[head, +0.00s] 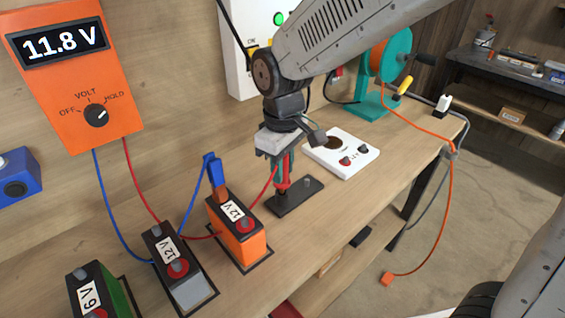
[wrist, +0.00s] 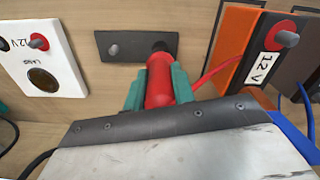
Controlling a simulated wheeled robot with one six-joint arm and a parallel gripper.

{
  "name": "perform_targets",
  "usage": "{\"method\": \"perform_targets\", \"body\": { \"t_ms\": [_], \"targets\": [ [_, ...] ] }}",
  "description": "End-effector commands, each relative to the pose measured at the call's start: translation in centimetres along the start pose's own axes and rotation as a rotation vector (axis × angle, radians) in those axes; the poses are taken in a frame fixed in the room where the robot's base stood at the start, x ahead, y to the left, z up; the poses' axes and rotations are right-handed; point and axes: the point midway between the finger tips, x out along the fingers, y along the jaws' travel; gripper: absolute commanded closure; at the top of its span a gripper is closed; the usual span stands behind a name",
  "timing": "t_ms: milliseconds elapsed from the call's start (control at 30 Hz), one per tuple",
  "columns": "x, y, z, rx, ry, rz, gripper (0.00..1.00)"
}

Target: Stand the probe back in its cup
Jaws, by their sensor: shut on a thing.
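My gripper (head: 282,178) has green fingers and is shut on the red probe (head: 284,185). The probe points down, close to upright, over the dark plate (head: 312,198). In the wrist view the red probe (wrist: 160,82) sits between the green fingers (wrist: 158,92). Its lower end meets the dark round cup (wrist: 160,47) at one end of the plate (wrist: 135,40). I cannot tell how far the tip is inside the cup. A grey peg (wrist: 113,50) stands at the plate's other end.
An orange 12 V battery (head: 240,247) stands left of the plate, with a blue probe (head: 214,172) on its far terminal. Another 12 V battery (head: 195,290) is farther left. A white panel (head: 350,163) lies behind right. The wall meter (head: 75,85) reads 11.8 V. A red wire (head: 263,188) trails leftward.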

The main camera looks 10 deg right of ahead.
Motion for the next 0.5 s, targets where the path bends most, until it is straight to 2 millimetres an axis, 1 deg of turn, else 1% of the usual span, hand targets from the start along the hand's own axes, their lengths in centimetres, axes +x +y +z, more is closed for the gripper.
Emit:
{"method": "perform_targets", "body": {
  "t_ms": [500],
  "targets": [
    [1.3,0.0,0.0,0.0,0.0,0.0,0.98]
  ]
}}
